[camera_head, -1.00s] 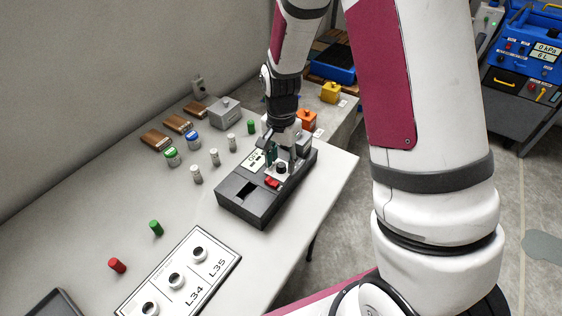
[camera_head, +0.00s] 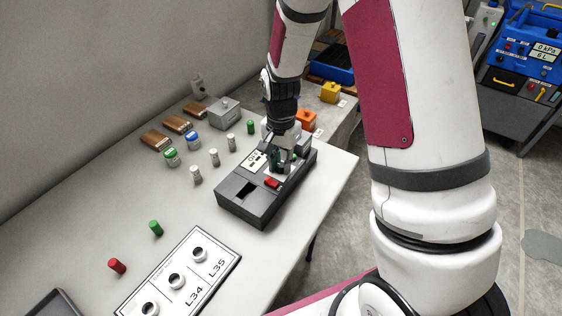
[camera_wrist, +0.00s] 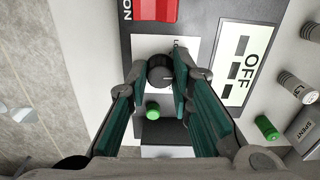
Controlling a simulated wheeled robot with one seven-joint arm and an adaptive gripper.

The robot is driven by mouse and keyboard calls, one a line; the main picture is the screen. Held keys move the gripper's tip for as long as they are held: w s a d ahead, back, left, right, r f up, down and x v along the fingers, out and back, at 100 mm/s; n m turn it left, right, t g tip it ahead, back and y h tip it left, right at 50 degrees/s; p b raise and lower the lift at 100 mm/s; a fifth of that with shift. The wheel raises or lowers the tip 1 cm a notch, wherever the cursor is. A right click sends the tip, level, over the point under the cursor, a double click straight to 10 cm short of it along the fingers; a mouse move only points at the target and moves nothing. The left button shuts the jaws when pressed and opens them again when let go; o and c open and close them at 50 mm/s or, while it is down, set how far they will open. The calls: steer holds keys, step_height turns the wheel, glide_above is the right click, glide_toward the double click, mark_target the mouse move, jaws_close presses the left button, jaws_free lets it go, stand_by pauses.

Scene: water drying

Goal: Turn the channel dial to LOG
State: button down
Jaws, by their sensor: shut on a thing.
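The dark grey meter box (camera_head: 257,206) stands on the white table, with a red switch (camera_head: 272,182) and a display (camera_head: 259,160) on its top. The display (camera_wrist: 246,65) reads OFF in the wrist view. My gripper (camera_wrist: 160,77) points down at the box and is shut on the dial, one green-padded finger on each side. In the head view my gripper (camera_head: 282,163) hides the dial. Most of the dial's lettering is covered, so its setting cannot be read there.
Several small cylinders stand left of the box, including a white one (camera_head: 196,175). A labelled panel (camera_head: 211,244) with round holes lies in front. The table between is mostly clear.

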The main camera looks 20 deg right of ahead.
mark_target(281, 165)
steer(key=n, duration=0.6)
steer(key=n+p, duration=0.1)
steer(key=n, duration=0.4)
steer(key=shift+n, duration=0.3)
stand_by(0.3)
steer(key=c, duration=1.4)
jaws_free()
step_height(281, 165, up, 12)
